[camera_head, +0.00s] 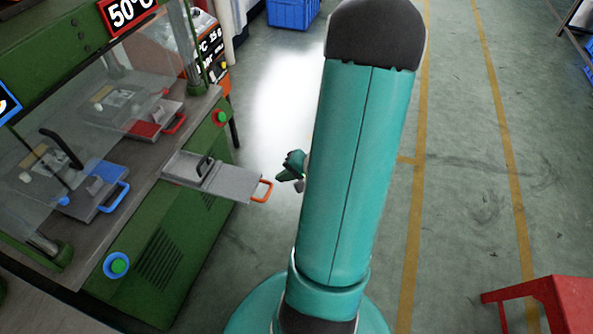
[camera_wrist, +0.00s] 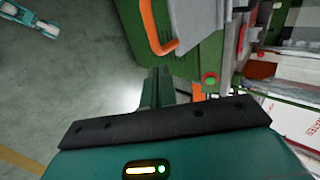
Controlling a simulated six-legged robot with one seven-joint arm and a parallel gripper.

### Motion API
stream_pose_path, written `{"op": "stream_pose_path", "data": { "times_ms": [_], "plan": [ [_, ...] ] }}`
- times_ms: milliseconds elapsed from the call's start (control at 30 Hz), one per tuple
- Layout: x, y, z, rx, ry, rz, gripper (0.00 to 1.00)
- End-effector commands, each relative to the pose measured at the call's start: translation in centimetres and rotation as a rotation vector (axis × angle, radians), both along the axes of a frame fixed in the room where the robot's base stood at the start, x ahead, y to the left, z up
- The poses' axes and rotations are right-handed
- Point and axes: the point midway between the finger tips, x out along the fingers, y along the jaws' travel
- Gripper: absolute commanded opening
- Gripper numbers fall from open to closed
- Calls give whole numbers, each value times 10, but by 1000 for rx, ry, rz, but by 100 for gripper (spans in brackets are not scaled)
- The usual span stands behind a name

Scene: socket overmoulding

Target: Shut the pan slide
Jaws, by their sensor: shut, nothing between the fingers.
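The pan slide (camera_head: 235,183) is a flat grey tray with an orange handle (camera_head: 263,190). It sticks out over the front edge of the green machine (camera_head: 190,225), between the red-handled and blue-handled slides.
A blue-handled slide (camera_head: 108,197) and a red-handled slide (camera_head: 172,124) lie on the machine bed beside it. Clear panels (camera_head: 125,80) stand above the bed. Round buttons (camera_head: 118,265) are on the machine front. A red table (camera_head: 560,300) is at lower right. The aisle floor is clear.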

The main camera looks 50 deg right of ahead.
Motion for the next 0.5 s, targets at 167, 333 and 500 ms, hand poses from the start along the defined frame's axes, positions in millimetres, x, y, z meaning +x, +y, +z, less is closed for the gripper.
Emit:
{"op": "stream_pose_path", "data": {
  "times_ms": [167,333,500],
  "plan": [
    [28,11,-1,-1,0,5,0],
    [38,15,0,-2,0,4,0],
    [40,15,-1,-2,0,3,0]
  ]
}}
